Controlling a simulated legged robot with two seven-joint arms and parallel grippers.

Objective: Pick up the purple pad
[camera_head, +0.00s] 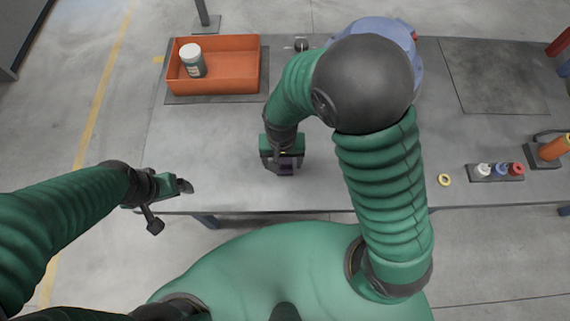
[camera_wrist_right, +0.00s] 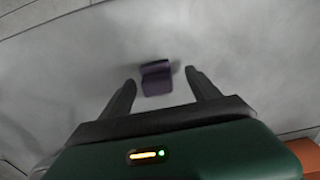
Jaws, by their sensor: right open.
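The purple pad (camera_head: 286,170) lies on the grey table near its front edge, partly hidden under my right gripper (camera_head: 284,160) in the head view. In the right wrist view the purple pad (camera_wrist_right: 156,78) shows ahead of and between the two dark fingertips of the right gripper (camera_wrist_right: 158,84). The right gripper is open, with nothing held. I cannot tell the exact height of its fingers above the table. My left gripper (camera_head: 184,187) is at the left, by the table's front left corner, away from the pad; its jaw state is unclear.
An orange tray (camera_head: 225,88) with a white-lidded jar (camera_head: 192,60) stands at the back left. A small rack (camera_head: 497,174) with several coloured caps and a yellow ring (camera_head: 444,180) are at the right. A blue round object (camera_head: 385,27) is partly hidden behind my right arm.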

